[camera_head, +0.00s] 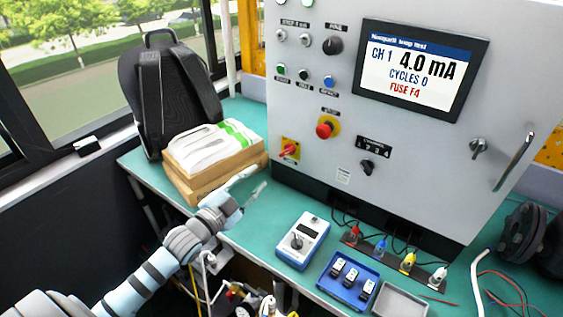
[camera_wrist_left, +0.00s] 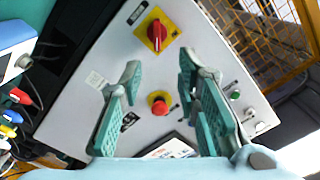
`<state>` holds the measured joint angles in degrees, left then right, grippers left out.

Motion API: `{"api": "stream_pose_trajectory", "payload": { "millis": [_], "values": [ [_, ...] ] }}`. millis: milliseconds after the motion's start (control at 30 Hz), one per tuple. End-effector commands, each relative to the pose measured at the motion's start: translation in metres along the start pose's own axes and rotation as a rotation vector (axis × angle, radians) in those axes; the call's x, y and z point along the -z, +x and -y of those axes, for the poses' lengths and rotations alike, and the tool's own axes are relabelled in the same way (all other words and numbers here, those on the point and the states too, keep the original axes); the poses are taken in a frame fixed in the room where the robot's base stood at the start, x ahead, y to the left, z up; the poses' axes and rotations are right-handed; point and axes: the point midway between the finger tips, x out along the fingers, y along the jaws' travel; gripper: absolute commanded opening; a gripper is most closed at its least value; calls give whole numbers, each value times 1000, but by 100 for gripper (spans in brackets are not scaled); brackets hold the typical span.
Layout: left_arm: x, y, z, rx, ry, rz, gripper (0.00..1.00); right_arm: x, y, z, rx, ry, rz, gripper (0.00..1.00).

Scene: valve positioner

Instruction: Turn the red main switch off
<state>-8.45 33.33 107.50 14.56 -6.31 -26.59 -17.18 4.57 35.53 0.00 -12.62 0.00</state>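The red main switch (camera_head: 289,149) is a red rotary handle on a square yellow plate, low on the left of the grey cabinet front. In the left wrist view the main switch (camera_wrist_left: 156,31) shows near the top, beyond the fingertips, its handle lengthwise up the picture. My left gripper (camera_head: 257,179) is open and empty, below and left of the switch and apart from it. In the left wrist view its two fingers (camera_wrist_left: 158,72) stand wide apart with nothing between them touching. My right gripper is not in view.
A red emergency stop button (camera_head: 325,128) on a yellow ring is right of the switch. A blue handheld meter (camera_head: 302,240) and blue tray (camera_head: 325,283) lie on the green bench (camera_head: 255,235).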

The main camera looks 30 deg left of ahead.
Motion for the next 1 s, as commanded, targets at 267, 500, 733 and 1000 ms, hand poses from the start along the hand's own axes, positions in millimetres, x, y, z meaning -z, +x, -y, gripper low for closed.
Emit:
{"api": "stream_pose_trajectory", "payload": {
  "millis": [267,500,733,1000],
  "values": [
    [-4,62,-7,-1,-6,-4,30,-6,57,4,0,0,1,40],
    [-2,113,-5,-6,-4,-3,30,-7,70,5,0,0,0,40],
    [0,128,-4,-8,-2,-3,30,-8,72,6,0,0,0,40],
    [0,128,-4,-8,-1,-2,16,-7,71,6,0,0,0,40]
  ]
}}
